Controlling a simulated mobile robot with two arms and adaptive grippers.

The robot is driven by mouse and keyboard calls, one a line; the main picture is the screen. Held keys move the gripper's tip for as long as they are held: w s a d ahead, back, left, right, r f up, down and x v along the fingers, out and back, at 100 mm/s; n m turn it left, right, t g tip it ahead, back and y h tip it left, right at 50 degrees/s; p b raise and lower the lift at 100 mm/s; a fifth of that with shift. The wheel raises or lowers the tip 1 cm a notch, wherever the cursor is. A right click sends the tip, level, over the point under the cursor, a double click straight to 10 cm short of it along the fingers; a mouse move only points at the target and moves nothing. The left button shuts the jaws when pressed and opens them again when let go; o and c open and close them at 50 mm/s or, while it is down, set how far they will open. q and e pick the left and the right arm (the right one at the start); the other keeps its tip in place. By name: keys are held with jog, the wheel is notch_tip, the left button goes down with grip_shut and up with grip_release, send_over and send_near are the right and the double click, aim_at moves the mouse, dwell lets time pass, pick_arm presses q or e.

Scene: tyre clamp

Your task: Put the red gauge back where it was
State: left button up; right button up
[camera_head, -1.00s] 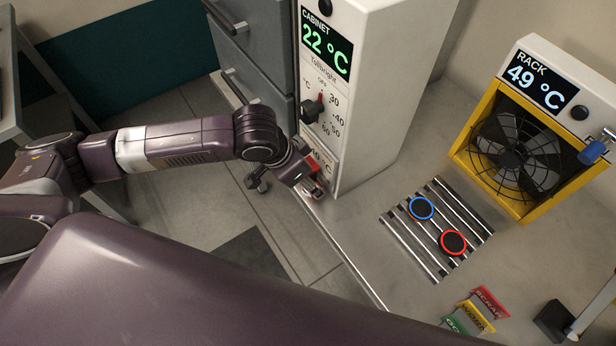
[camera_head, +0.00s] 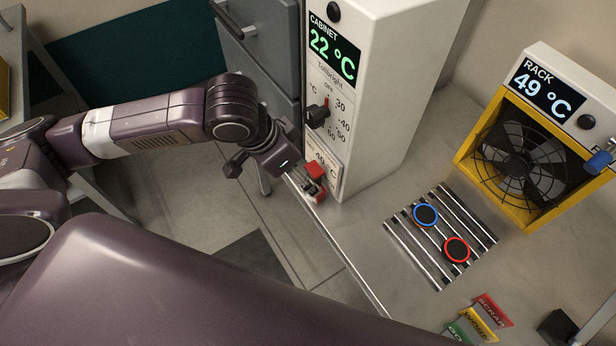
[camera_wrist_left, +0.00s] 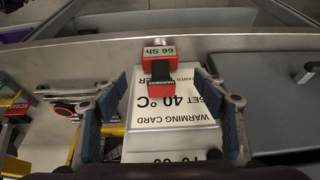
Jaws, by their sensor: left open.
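The red gauge (camera_head: 315,170) stands on the bench at its left edge, close beside the foot of the white cabinet (camera_head: 375,110). What lies under the gauge is hard to make out. My right gripper is not in view.
A slatted metal rack (camera_head: 441,236) holds a blue-ringed disc (camera_head: 425,216) and a red-ringed disc (camera_head: 456,250). A yellow-framed fan unit (camera_head: 520,160) stands behind, at the right. Coloured tags (camera_head: 485,315) are at the front. Grey drawers (camera_head: 262,60) stand left of the cabinet.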

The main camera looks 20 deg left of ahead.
pick_arm(q)
jog(key=shift+v, duration=1.7)
